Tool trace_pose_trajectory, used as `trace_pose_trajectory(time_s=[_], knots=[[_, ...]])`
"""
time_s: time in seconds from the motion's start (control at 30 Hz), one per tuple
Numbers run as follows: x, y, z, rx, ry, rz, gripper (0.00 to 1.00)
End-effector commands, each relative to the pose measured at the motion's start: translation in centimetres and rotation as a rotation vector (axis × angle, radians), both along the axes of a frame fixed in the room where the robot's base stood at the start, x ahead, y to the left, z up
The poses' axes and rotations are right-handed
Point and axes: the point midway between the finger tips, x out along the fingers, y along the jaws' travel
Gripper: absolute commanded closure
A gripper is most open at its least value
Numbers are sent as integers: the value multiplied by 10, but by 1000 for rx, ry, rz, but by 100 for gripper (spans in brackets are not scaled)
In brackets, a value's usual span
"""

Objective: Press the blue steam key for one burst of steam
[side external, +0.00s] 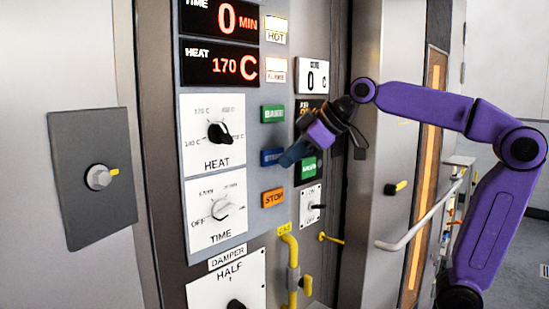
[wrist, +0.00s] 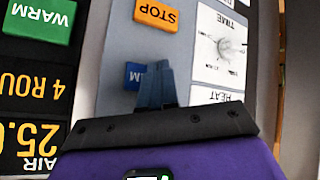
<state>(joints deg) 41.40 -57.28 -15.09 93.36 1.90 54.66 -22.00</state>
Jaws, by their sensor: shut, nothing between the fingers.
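The blue steam key (side external: 271,157) is on the control panel, between the green BAKE key (side external: 272,113) and the orange STOP key (side external: 272,197). In the side external view my gripper (side external: 287,160) points at its right end, with its fingertips close to it. In the wrist view the shut, empty fingertips (wrist: 152,68) overlap the blue key (wrist: 135,72) and hide part of it. Its visible lettering is cut off by the fingers. I cannot tell whether the tips touch the key.
The HEAT dial (side external: 219,132) and TIME dial (side external: 221,208) are left of the keys. A green WARM key (side external: 308,168) is to the right, with a switch (side external: 312,206) below it. A yellow gas pipe (side external: 292,262) stands below. The heat display (side external: 219,64) reads 170 C.

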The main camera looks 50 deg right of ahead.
Motion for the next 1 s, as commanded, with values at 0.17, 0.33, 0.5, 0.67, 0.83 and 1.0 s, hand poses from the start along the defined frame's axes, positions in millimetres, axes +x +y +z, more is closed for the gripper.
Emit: trace_pose_trajectory(time_s=[0.17, 0.33, 0.5, 0.67, 0.83, 1.0], knots=[[0, 0, 0, 0, 0, 0, 100], [0, 0, 0, 0, 0, 0, 100], [4, 0, 0, 1, 1, 1, 100], [8, 0, 0, 1, -1, 0, 100], [9, 0, 0, 1, -1, 0, 100], [9, 0, 0, 0, 0, 0, 100]])
